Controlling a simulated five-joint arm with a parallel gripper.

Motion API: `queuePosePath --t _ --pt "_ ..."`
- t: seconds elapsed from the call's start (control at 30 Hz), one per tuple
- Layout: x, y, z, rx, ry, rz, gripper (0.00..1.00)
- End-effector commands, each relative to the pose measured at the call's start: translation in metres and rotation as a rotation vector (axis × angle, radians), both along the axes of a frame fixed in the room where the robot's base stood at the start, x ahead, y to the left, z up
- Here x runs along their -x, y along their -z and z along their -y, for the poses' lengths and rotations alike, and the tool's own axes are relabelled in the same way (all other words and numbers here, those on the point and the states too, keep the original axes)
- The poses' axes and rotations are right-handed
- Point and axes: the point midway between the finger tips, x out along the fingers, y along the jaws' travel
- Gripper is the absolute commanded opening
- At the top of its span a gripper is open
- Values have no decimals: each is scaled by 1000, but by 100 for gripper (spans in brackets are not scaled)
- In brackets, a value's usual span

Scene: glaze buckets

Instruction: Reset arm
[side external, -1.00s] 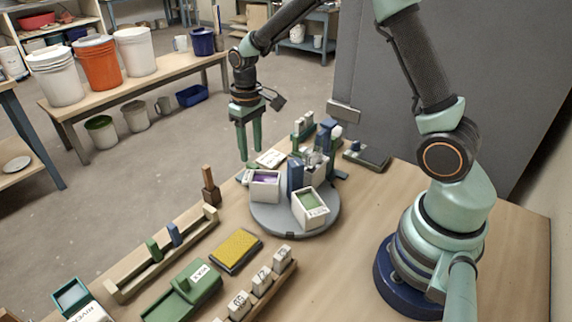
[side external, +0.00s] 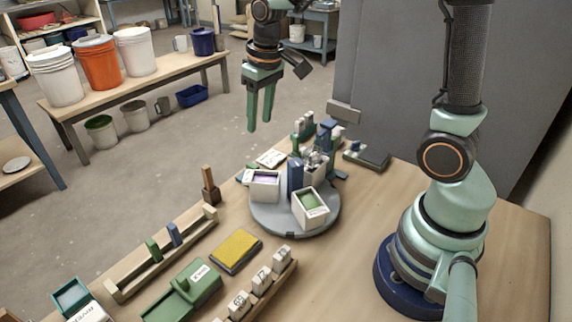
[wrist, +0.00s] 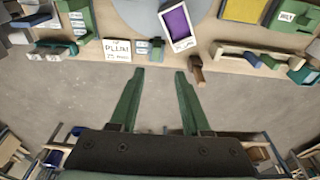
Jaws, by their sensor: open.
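My gripper (side external: 260,128) hangs in the air above and behind the far edge of the wooden table (side external: 345,262), with its green fingers pointing down. In the wrist view my gripper (wrist: 156,72) shows its two fingers apart with nothing between them, over bare floor. A round grey turntable (side external: 285,230) on the table carries a white bucket with purple contents (side external: 264,187) and a white bucket with green contents (side external: 310,207). The purple bucket also shows at the top of the wrist view (wrist: 179,27).
Near the turntable lie a yellow pad (side external: 237,251), a green block tray (side external: 185,292), a wooden rack (side external: 160,262) and numbered white blocks (side external: 262,280). A grey panel (side external: 395,100) stands behind the table. A bench with buckets (side external: 135,80) is at the back left.

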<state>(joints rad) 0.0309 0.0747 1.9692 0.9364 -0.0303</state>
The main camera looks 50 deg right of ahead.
Motion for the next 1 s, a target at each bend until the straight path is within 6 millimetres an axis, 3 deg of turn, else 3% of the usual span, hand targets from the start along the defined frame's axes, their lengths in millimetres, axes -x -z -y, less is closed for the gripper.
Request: queuePosePath --t 0.2,0.5,0.7,1.0 --pt "41 -38 -6 0 -2 122 47" --pt "93 -58 -11 -3 -2 271 47" --pt "110 -59 -12 -5 -1 323 47" --pt "113 -58 -12 -5 -1 330 47"
